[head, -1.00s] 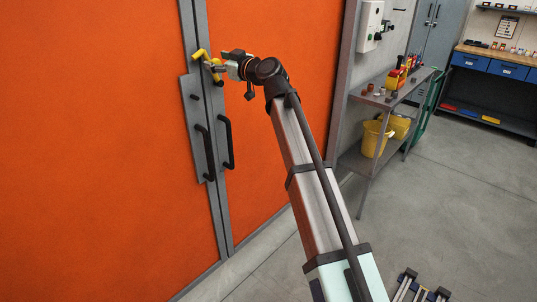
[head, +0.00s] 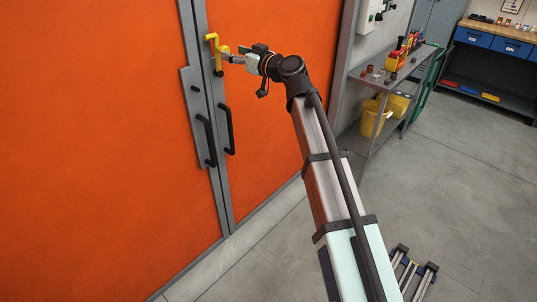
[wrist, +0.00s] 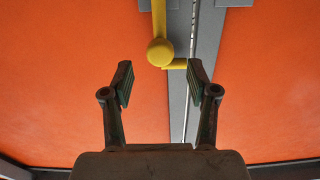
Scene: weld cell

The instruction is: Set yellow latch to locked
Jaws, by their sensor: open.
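The yellow latch (head: 216,56) is on the grey frame strip where the two orange door panels meet, above the black handles. In the head view its long part runs roughly upright, with a short piece at the top pointing left. In the wrist view the latch (wrist: 159,50) shows a rounded knob end and a short yellow arm reaching right, at the top centre. My gripper (head: 231,58) is just right of the latch in the head view. In the wrist view my gripper (wrist: 160,68) is open and empty, its fingertips apart on either side of and below the knob.
Two black pull handles (head: 229,130) stand out from the door below the latch, one on a grey plate (head: 192,120). A metal shelf (head: 385,85) with tools and yellow buckets (head: 374,118) stands to the right.

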